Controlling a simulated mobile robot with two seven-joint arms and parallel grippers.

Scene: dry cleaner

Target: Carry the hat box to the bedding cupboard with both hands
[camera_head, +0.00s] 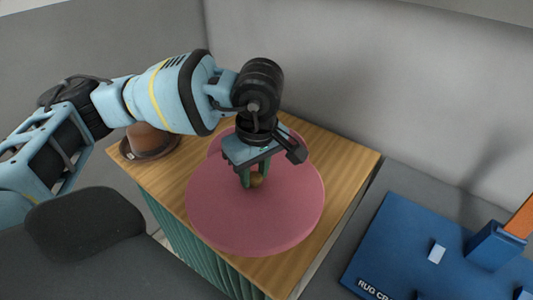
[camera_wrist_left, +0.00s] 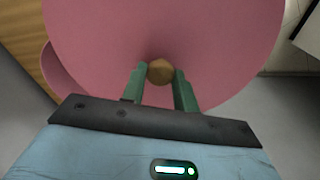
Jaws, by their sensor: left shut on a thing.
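My left gripper (camera_head: 251,178) points down and is shut on the small round wooden knob (camera_head: 257,181) of a wide pink disc, the hat box lid (camera_head: 240,222). The knob also shows between the green fingers in the left wrist view (camera_wrist_left: 160,71). A second pink round shape, apparently the hat box (camera_head: 297,149), shows partly behind the lid, which hides most of it. The lid is offset from it toward the front and looks raised. My right gripper is not in view. I see no bedding cupboard.
A brown hat (camera_head: 151,141) lies at the left end of the wooden-topped counter (camera_head: 345,165), which has a green ribbed front. A grey wall stands behind. A blue panel (camera_head: 408,240) with rug lettering and a blue block is at right.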

